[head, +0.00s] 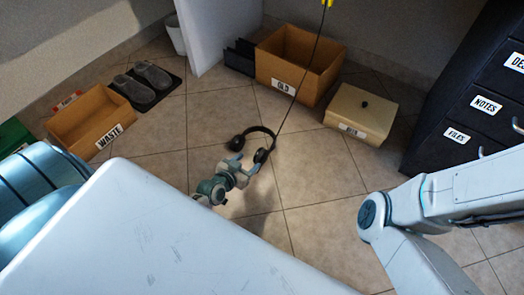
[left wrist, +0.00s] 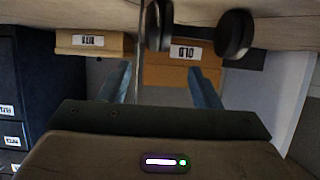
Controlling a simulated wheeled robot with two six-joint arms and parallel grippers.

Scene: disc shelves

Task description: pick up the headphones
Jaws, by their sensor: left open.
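In the left wrist view, which is upside down, the two ear cups (left wrist: 233,35) show at the top, beyond the spread fingers of my left gripper (left wrist: 163,78).
Behind are an open OLD box (head: 290,82) and a closed box (head: 360,112). A WASTE box (head: 90,120) and slippers (head: 152,74) are left, a black cabinet (head: 470,90) right. Floor around the headphones is clear.

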